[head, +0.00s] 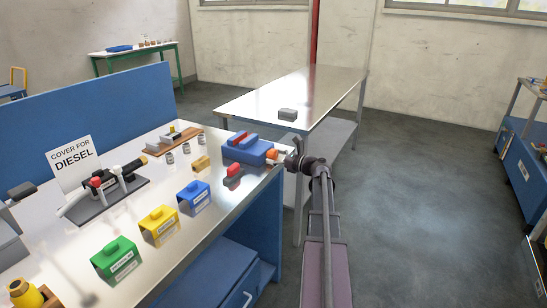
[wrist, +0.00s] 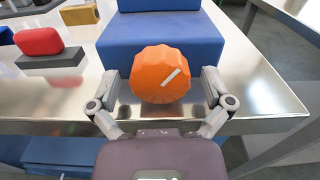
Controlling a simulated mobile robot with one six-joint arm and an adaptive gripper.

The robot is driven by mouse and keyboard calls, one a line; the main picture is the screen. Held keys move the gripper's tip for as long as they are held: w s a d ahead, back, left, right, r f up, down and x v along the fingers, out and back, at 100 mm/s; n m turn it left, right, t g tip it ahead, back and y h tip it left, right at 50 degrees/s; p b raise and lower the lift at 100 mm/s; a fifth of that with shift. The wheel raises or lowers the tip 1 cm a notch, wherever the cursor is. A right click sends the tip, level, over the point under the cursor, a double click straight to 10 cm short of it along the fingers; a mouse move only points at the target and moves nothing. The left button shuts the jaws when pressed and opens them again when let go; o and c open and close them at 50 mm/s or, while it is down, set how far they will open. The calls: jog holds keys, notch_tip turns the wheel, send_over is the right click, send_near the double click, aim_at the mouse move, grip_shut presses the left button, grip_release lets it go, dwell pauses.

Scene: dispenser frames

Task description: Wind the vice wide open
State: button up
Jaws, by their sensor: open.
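The blue vice (head: 256,153) is at the right end of the steel bench, with some red on its top. Its orange knob (wrist: 152,84) faces me in the wrist view and carries a white mark slanting up to the right. The wrist view shows the vice's blue body (wrist: 150,35) behind the knob. My gripper (wrist: 161,82) is open, with one finger on each side of the knob and a visible gap at both sides. In the head view my gripper (head: 284,155) is just right of the knob (head: 271,154). I cannot tell the jaw gap.
A red piece on a dark block (head: 233,176) sits left of the vice; it also shows in the wrist view (wrist: 38,41). Blue (head: 194,197), yellow (head: 159,226) and green (head: 117,260) boxes line the bench front. A steel table (head: 310,88) stands behind.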

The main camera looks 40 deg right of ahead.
jog(key=c, duration=1.1)
jog(key=shift+c, duration=0.2)
jog(key=shift+n, duration=2.2)
jog(key=o, duration=1.1)
jog(key=shift+o, duration=0.2)
jog(key=v, duration=1.2)
